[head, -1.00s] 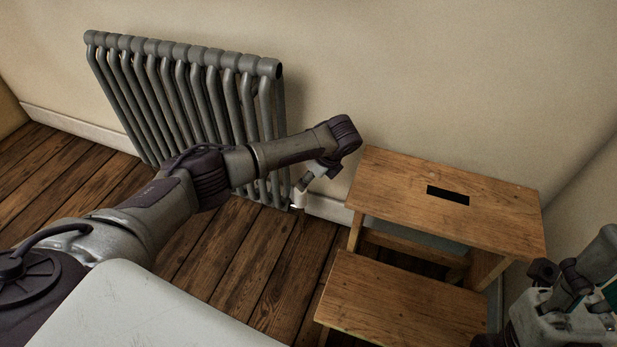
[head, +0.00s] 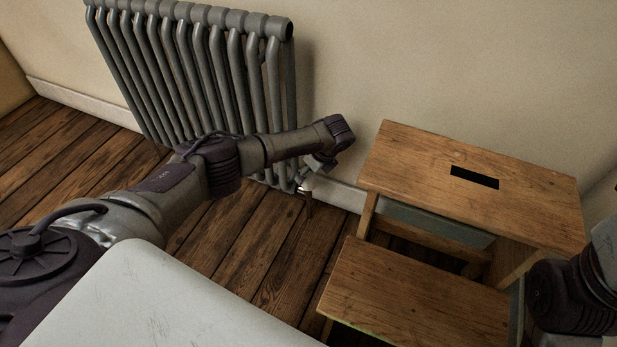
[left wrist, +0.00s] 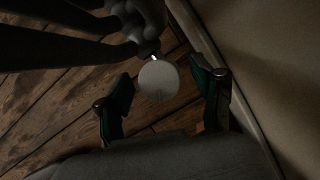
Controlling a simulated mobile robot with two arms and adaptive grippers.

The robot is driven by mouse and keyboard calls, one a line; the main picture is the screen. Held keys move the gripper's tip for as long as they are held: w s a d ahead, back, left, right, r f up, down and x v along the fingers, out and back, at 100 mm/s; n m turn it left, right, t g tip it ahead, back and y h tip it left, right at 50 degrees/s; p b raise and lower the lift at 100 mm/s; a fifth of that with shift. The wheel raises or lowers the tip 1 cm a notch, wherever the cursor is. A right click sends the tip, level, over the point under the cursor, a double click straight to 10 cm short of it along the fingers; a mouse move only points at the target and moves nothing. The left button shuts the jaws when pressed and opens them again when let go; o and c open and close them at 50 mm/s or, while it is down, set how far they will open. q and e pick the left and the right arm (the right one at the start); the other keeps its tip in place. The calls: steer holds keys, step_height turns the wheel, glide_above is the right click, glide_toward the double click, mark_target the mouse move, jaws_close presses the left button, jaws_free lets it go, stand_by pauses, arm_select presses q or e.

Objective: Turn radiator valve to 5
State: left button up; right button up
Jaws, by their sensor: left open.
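The radiator valve's pale round knob (left wrist: 158,80) is at the middle of the left wrist view, joined to a metal stem at the radiator's lower end. No numbers can be read on it. In the head view the white valve (head: 308,184) shows small at the radiator's lower right corner, partly hidden by my gripper. My left gripper (left wrist: 160,76) is open, with one dark green finger on each side of the knob. Neither finger visibly touches it. In the head view this gripper (head: 319,164) points down over the valve.
The grey column radiator (head: 215,75) stands along the wall, behind my left arm. A wooden step stool (head: 430,165) stands right of the valve, close to the wall. A white baseboard (head: 340,193) runs behind the valve. Plank floor (head: 255,245) is clear in front.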

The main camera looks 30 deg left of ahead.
arm_select(q)
steer(key=shift+a+f, duration=0.15)
steer(key=shift+f, duration=0.2)
steer(key=c, duration=1.1)
steer(key=shift+r+n, duration=0.1)
steer(key=shift+n, duration=0.3)
steer(key=shift+c, duration=0.2)
steer(key=shift+n+g+p, duration=0.3)
steer(key=o, duration=1.1)
steer(key=shift+o, duration=0.2)
